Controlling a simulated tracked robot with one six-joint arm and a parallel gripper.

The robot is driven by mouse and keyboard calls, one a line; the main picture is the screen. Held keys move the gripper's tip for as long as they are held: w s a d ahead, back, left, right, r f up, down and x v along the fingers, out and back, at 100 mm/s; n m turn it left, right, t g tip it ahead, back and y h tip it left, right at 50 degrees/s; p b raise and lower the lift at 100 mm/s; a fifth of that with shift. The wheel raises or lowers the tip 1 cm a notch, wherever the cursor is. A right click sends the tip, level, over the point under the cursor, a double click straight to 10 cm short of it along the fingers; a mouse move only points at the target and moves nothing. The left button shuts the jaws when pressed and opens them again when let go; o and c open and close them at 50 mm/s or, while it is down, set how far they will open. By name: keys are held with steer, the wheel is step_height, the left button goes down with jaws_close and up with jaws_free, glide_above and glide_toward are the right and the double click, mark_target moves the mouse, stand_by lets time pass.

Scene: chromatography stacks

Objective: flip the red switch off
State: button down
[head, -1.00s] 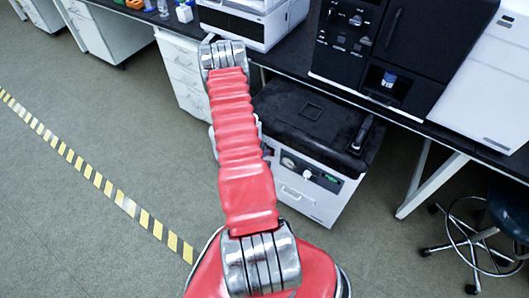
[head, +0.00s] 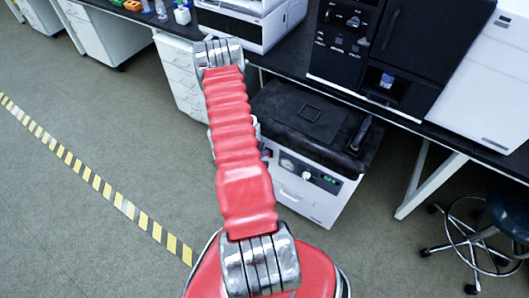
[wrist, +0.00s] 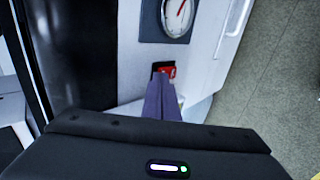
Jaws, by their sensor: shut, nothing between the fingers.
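The red switch (wrist: 167,71) shows in the wrist view on the pale front panel of the floor unit, just beside a round gauge. My gripper (wrist: 160,84) is shut and empty. Its fingertips are right at the switch and cover part of it; I cannot tell whether they touch it. Which way the switch is tipped is not clear. In the head view the floor unit (head: 304,190), white with a black top, stands behind my arm, and my arm hides the switch and the gripper there.
The round gauge (wrist: 178,16) sits close to the fingers. In the head view a black bench (head: 275,60) carries instruments above the unit. A stool (head: 490,225) stands at the right. Open floor lies to the left, with a striped tape line (head: 120,203).

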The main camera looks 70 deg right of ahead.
steer(key=v, duration=1.2)
steer(key=shift+a, duration=0.35)
steer(key=shift+r, duration=0.1)
